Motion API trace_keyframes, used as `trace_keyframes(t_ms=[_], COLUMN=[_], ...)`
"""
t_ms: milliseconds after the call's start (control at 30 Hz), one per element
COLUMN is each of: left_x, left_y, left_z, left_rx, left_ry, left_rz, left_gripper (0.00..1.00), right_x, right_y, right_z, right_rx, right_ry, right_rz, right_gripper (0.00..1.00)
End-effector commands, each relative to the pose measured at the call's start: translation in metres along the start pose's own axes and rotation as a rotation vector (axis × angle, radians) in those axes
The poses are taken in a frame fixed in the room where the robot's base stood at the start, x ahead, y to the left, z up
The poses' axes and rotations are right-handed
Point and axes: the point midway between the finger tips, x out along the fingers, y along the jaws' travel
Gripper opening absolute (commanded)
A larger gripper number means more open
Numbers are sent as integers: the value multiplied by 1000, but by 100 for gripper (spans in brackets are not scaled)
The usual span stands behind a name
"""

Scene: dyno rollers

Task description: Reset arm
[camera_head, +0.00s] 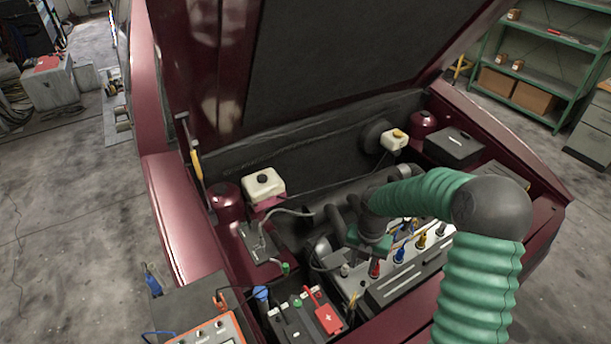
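My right arm comes in from the lower right in a green ribbed sleeve, bends at a dark round elbow, and reaches left over the engine. My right gripper (372,246) points down at the engine block, close to a row of coloured plug tops. Its fingers are small and partly hidden by the wrist, so I cannot tell whether they are open or touching anything. My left arm and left gripper are not in view.
A dark red car (185,225) stands with its hood (340,50) raised. A battery (292,322) with a red clamp (328,318) is at the bay's front. An orange-framed tester (212,333) lies left of it. A green shelf (545,55) stands behind right. The floor at left is largely clear.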

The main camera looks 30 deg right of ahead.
Motion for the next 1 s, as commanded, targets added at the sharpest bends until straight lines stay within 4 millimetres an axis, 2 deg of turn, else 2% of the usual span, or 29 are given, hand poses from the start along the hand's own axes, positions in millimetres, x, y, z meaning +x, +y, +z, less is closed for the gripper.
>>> trace_keyframes(t_ms=[133,233,400,600,700,800,900,1000], left_x=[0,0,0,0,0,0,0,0], left_y=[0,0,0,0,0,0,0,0], left_z=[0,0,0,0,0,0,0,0], left_rx=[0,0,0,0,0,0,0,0], left_ry=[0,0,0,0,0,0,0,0], left_rz=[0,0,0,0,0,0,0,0], left_gripper=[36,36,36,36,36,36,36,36], right_x=[-5,-14,-32,-52,-59,-64,-65,-65], right_y=[7,20,36,44,46,46,45,45], right_z=[-13,-37,-88,-143,-168,-184,-193,-196], right_rx=[104,330,872,1550,1864,2099,2231,2270], right_ry=[-9,-29,-66,-41,12,71,111,123], right_rz=[-6,-5,38,153,210,247,261,264], right_gripper=[34,34,34,34,34,34,34,34])
